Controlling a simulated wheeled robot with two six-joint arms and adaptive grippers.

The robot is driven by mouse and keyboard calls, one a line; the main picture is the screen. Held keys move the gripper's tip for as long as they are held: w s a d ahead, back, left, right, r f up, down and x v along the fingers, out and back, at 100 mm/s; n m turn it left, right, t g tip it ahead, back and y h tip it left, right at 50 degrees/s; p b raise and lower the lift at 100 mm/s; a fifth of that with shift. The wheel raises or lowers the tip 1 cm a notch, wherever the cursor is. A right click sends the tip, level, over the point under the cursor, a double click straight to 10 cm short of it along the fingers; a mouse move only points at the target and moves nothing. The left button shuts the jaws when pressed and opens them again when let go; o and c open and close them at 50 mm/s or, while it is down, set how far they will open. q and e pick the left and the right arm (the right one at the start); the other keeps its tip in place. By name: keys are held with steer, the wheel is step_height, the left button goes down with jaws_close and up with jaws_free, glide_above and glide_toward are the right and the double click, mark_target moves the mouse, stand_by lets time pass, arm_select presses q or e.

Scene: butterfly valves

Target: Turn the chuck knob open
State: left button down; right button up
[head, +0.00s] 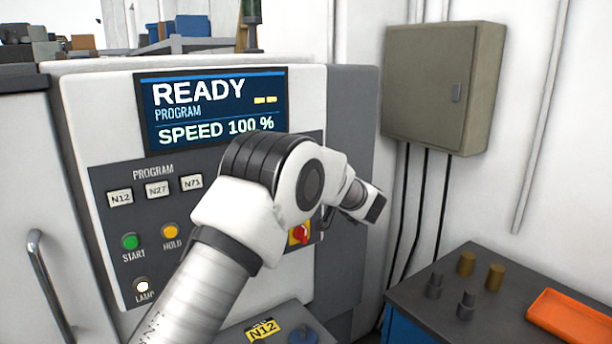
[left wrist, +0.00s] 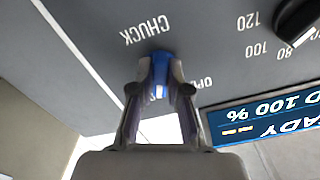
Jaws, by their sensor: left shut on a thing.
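The chuck knob (left wrist: 160,58) is blue and sits on the grey panel in the left wrist view, beside the upside-down word CHUCK. My left gripper (left wrist: 160,78) is shut on it, one finger on each side. A white mark shows on the knob between the fingers. A partly hidden label starting "OP" (left wrist: 196,83) is to the right of the fingers. In the head view my left arm crosses the machine panel and hides the knob and the fingertips. My right gripper is in neither view.
The control panel has a screen (head: 212,110) reading READY and SPEED 100 %, program buttons, and a red and yellow switch (head: 300,234). A grey wall box (head: 440,85) hangs at right. A dark bench (head: 500,320) with an orange tray (head: 570,318) stands at lower right.

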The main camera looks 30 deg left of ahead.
arm_select(q)
steer(key=n+b, duration=0.2)
steer(key=n, duration=0.3)
steer(key=n+b, duration=0.3)
steer(key=n, duration=0.2)
steer(key=shift+w+d, duration=0.1)
steer(key=shift+w, duration=0.1)
steer(key=shift+n+b, duration=0.3)
steer(key=shift+n, duration=0.1)
steer(key=c, duration=1.1)
jaws_free()
steer(key=shift+c, duration=0.2)
steer(key=v, duration=1.2)
